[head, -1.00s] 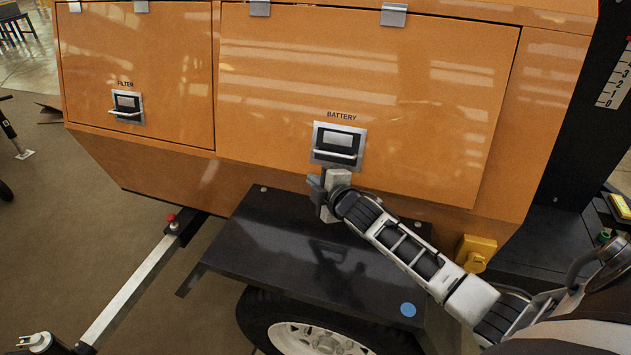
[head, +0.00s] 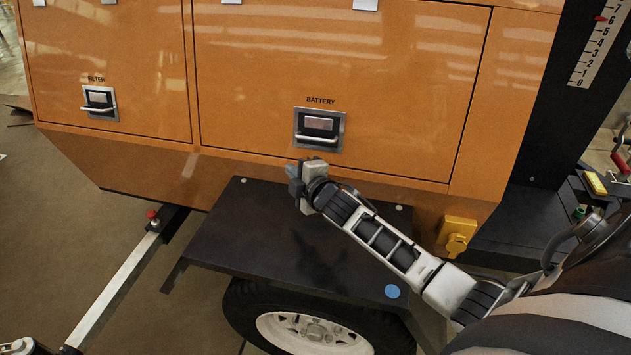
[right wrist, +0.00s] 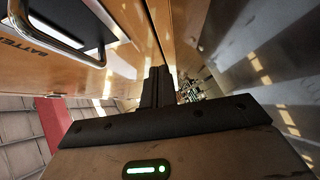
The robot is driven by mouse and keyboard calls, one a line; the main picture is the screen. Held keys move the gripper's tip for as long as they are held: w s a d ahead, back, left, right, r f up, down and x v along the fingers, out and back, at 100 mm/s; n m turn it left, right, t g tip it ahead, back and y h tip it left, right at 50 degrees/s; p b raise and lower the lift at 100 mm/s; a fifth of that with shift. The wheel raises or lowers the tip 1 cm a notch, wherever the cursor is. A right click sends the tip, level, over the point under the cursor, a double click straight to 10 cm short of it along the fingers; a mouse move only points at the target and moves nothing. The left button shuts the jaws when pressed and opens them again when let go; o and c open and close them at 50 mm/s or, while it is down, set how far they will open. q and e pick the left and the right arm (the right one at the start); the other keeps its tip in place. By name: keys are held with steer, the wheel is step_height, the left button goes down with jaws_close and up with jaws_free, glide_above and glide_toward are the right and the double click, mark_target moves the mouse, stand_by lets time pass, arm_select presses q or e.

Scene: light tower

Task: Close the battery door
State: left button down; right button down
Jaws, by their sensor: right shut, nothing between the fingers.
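The orange battery door (head: 400,95) is the wide panel marked BATTERY on the machine's side. Its lower and right edges look flush with the body around it, with a thin dark seam. Its latch handle (head: 318,137) is a silver bar in a square recess near the bottom edge; it also shows at upper left in the right wrist view (right wrist: 85,50). My right gripper (head: 293,181) is shut and empty, just below the handle and apart from it, above the black fender. Its closed fingers (right wrist: 157,88) show in the right wrist view.
The filter door (head: 110,60) at left looks closed. A black fender (head: 270,235) over a wheel (head: 310,330) juts out under my right gripper. A yellow socket box (head: 457,235) is at right, and an outrigger bar (head: 115,285) extends at lower left.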

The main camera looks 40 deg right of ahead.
steer(key=v, duration=1)
steer(key=shift+s+a, duration=0.25)
steer(key=shift+s, duration=0.05)
steer(key=s+a+f+m+g+y, duration=0.1)
steer(key=s+a+f+m, duration=0.1)
steer(key=s+a+f, duration=0.1)
steer(key=s+a+f+m+g, duration=0.1)
steer(key=s+a+f+m, duration=0.2)
steer(key=s+a, duration=0.1)
steer(key=shift+s+a+f+y, duration=0.25)
steer(key=shift+s+f+y, duration=0.15)
steer(key=shift+s, duration=0.05)
steer(key=s+a+f+m+g+y, duration=0.2)
steer(key=s+a+f+m+g, duration=0.1)
steer(key=s+a+m, duration=0.4)
steer(key=s+a, duration=0.1)
steer(key=s, duration=0.2)
steer(key=shift+a+f, duration=0.3)
steer(key=shift+a, duration=0.05)
